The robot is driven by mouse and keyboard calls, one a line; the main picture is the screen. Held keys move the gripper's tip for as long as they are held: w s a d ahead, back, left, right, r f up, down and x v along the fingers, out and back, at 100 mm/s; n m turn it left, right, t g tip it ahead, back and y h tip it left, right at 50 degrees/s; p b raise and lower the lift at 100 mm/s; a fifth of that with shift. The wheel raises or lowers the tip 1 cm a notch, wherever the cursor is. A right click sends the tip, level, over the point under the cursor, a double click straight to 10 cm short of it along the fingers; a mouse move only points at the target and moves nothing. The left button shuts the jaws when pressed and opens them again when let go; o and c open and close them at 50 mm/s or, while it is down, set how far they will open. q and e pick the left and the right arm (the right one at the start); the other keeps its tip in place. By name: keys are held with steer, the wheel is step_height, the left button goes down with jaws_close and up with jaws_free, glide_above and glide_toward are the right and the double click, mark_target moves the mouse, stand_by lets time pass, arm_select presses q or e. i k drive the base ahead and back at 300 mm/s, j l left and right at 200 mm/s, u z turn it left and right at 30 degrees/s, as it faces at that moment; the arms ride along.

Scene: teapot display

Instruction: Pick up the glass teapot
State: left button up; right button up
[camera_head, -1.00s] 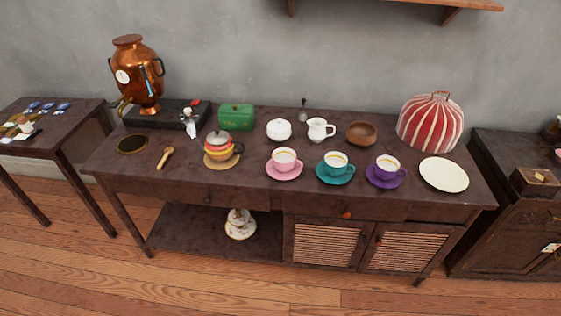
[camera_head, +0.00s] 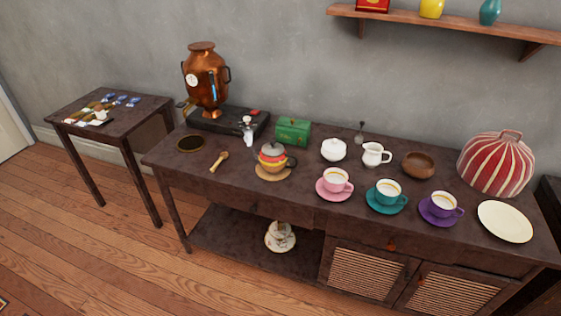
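A small rounded pot (camera_head: 272,156) with a grey top, red and yellow bands and a dark handle on its right stands upright on a round tan mat (camera_head: 271,174). The mat lies on the long dark table (camera_head: 240,190). I cannot tell whether this pot is glass, and no other clearly glass teapot shows. Neither of my grippers is in view.
A copper samovar (camera_head: 206,85) and a green box (camera_head: 292,132) stand behind. A wooden scoop (camera_head: 219,161) lies left of the pot. A white lidded bowl (camera_head: 333,150), a pink cup (camera_head: 336,181), a teal cup (camera_head: 388,192) and a purple cup (camera_head: 441,204) stand right.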

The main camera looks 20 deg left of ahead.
mark_target(275, 164)
steer(key=i+j, duration=0.15)
steer(key=i, duration=0.25)
steer(key=i+j, duration=0.15)
steer(key=i, duration=0.2)
steer(key=i+j, duration=0.15)
steer(key=i, duration=0.25)
steer(key=u, duration=0.05)
